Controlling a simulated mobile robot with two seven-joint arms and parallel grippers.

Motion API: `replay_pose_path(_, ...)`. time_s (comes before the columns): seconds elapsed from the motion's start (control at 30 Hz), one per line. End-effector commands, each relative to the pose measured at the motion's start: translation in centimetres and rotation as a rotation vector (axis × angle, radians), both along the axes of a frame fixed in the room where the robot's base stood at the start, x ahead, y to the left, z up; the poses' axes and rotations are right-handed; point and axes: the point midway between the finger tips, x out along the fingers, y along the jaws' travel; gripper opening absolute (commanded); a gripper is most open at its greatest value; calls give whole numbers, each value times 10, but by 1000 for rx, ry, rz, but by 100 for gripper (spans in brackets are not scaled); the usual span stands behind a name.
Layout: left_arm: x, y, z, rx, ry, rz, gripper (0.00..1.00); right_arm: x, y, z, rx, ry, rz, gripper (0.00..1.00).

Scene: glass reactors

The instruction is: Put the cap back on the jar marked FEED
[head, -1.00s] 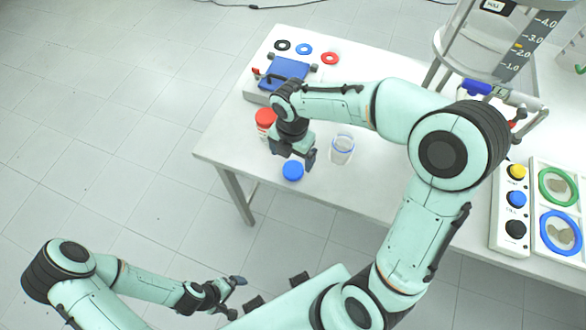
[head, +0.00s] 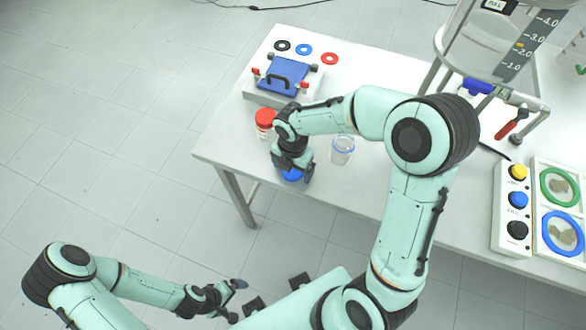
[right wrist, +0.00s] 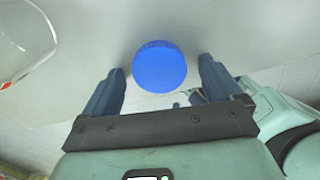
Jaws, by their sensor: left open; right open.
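The blue cap (head: 292,175) lies on the table near its front edge, partly hidden under my right gripper (head: 293,170). In the right wrist view the blue cap (right wrist: 160,66) shows between the two open fingers of my right gripper (right wrist: 162,80), with gaps on both sides. An open clear jar with a blue rim (head: 342,150) stands to the right of the cap; I cannot read a FEED mark on it. Part of a clear jar (right wrist: 24,42) shows at the left in the right wrist view. My left gripper (head: 238,300) is open and empty, away from the table.
A red-capped jar (head: 265,118) stands just left of my right wrist. Behind it is a box with a blue handled lid (head: 282,78) and black, blue and red rings (head: 304,49). A button panel (head: 512,212) and a stand (head: 440,62) are at the right.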

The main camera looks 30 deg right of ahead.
Motion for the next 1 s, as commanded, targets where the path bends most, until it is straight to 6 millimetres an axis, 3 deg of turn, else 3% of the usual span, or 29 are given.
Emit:
replay_pose_path(0.3,0,0,0,0,0,0,100,0,0,0,0,-1,0,89)
replay_pose_path(0.47,0,0,0,0,0,0,100,0,0,1,-1,-1,0,37)
replay_pose_path(0.5,0,0,0,0,0,0,100,0,0,1,-1,-1,0,34)
replay_pose_path(0.83,0,0,1,0,0,0,100,0,0,2,0,-1,0,33)
replay_pose_path(1.0,2,0,3,0,-2,0,100,1,0,12,-1,-4,-1,33)
